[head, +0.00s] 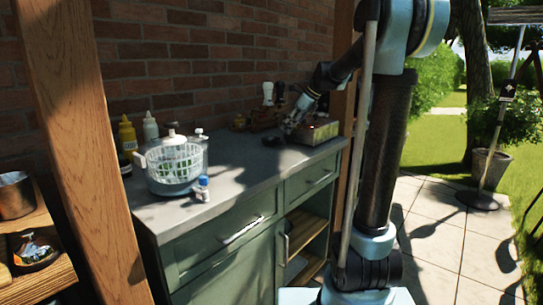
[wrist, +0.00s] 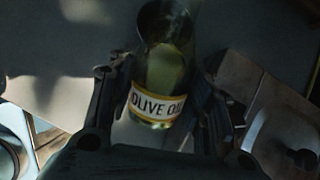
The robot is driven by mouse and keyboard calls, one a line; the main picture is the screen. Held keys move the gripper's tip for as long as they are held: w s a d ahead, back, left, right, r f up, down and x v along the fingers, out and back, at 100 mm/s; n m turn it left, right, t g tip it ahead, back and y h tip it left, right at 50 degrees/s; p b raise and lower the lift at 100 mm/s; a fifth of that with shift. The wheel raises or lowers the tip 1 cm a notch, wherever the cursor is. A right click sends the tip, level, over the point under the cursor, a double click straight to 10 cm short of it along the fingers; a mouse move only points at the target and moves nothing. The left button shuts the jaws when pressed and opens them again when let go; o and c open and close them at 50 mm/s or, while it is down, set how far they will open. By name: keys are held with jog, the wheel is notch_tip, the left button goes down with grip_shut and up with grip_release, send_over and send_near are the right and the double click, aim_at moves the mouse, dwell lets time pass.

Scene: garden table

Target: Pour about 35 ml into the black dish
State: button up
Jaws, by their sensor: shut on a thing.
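My gripper (wrist: 160,105) is shut on a glass bottle (wrist: 158,75) with a yellow-and-white "OLIVE OIL" label. A finger lies on each side of the bottle. In the head view my gripper (head: 291,126) is low over the far part of the counter, and the bottle is too small and dark to make out there. The black dish (head: 271,140) sits on the counter just left of and below my gripper. In the wrist view a dark rounded shape lies at the bottle's far end; I cannot tell whether it is the dish. No liquid stream is visible.
The grey counter (head: 225,187) is clear in its middle. A wooden crate (head: 313,132) stands close right of my gripper. A brick wall is behind.

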jog(key=shift+a, duration=0.1)
dwell(0.5)
